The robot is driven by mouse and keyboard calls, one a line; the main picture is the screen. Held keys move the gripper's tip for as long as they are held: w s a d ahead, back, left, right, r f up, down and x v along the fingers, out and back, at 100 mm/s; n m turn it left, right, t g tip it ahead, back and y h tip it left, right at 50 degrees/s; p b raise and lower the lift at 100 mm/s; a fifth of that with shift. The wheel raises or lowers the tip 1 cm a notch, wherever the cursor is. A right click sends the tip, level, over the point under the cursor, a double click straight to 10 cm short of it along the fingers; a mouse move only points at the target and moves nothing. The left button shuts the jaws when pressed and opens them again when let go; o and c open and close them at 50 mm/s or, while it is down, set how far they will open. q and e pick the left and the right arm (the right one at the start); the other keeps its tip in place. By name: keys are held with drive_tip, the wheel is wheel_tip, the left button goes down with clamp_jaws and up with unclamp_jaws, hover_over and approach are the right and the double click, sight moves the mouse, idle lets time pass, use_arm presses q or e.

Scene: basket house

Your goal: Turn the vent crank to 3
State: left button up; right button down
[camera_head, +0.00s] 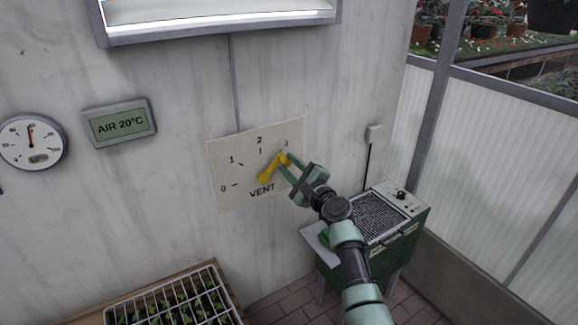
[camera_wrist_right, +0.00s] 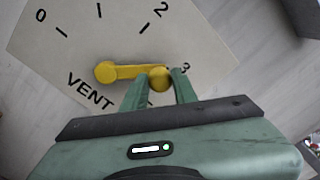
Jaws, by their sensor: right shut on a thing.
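The yellow vent crank (camera_head: 270,168) is mounted on a pale wall plate (camera_head: 228,198) marked 0, 1, 2, 3 and VENT. Its arm points up and right toward the 3 mark. My right gripper (camera_head: 285,162) is shut on the knob at the crank's outer end. In the right wrist view the crank (camera_wrist_right: 128,72) runs from its pivot at the left to the knob between my fingers (camera_wrist_right: 158,88), with the 3 just beyond the knob. The tick at 3 is mostly hidden. My left gripper is not in view.
A green heater-like box (camera_head: 385,255) stands below right of the plate, under my right arm. A seedling tray (camera_head: 175,300) is at the lower left. A display (camera_head: 118,123) reads AIR 20°C beside a round dial gauge (camera_head: 32,141). The wall around the plate is clear.

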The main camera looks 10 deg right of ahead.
drive_tip(key=shift+d+f, duration=0.1)
drive_tip(key=c, duration=1.1)
unclamp_jaws()
drive_tip(key=shift+s, duration=0.15)
drive_tip(key=v, duration=0.7)
drive_tip(key=shift+s+d, duration=0.2)
drive_tip(key=shift+s, duration=0.1)
